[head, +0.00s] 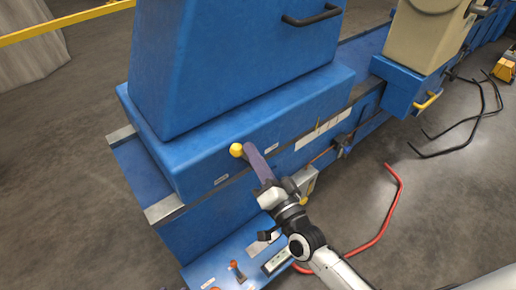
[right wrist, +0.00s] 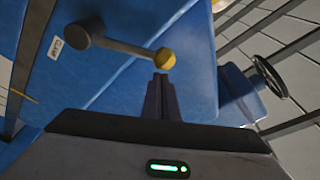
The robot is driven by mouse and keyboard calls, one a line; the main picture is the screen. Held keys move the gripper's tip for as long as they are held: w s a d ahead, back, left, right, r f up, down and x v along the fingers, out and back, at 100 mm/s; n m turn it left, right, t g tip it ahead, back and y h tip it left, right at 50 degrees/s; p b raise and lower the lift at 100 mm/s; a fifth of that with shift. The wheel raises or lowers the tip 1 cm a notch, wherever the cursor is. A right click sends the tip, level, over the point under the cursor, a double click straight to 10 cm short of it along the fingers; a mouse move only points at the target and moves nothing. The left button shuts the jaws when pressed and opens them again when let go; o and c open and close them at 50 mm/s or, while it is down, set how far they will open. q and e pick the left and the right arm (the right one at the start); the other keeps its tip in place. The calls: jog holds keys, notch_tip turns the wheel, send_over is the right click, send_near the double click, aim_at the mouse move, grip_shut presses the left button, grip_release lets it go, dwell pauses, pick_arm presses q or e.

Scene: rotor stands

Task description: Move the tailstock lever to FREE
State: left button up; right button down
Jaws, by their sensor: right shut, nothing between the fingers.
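The tailstock lever (right wrist: 122,47) shows in the right wrist view as a dark rod from a round grey hub to a yellow ball knob (right wrist: 165,58). A white label reading CLAMP (right wrist: 56,47) is beside the hub. In the head view the yellow knob (head: 236,150) stands at the front face of the blue tailstock base (head: 185,150), and the rod is mostly hidden. My right gripper (head: 248,148) is shut and empty, its fingertips (right wrist: 160,76) close beside the knob; I cannot tell whether they touch. My left gripper is not in view.
A control panel (head: 225,268) with an orange-topped lever lies below. A red bent bar (head: 395,205) and black bent bars (head: 470,120) are on the right. A handwheel (right wrist: 270,77) shows in the wrist view.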

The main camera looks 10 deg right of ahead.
jog(key=shift+s+a+f, duration=0.1)
jog(key=shift+a, duration=0.15)
jog(key=shift+s+a+f+n, duration=0.1)
jog(key=shift+n, duration=0.2)
jog(key=s+d+r+p, duration=0.1)
jog(key=s+d+p, duration=0.1)
jog(key=s+d, duration=0.4)
jog(key=s, duration=0.4)
jog(key=shift+r, duration=0.1)
dwell(0.4)
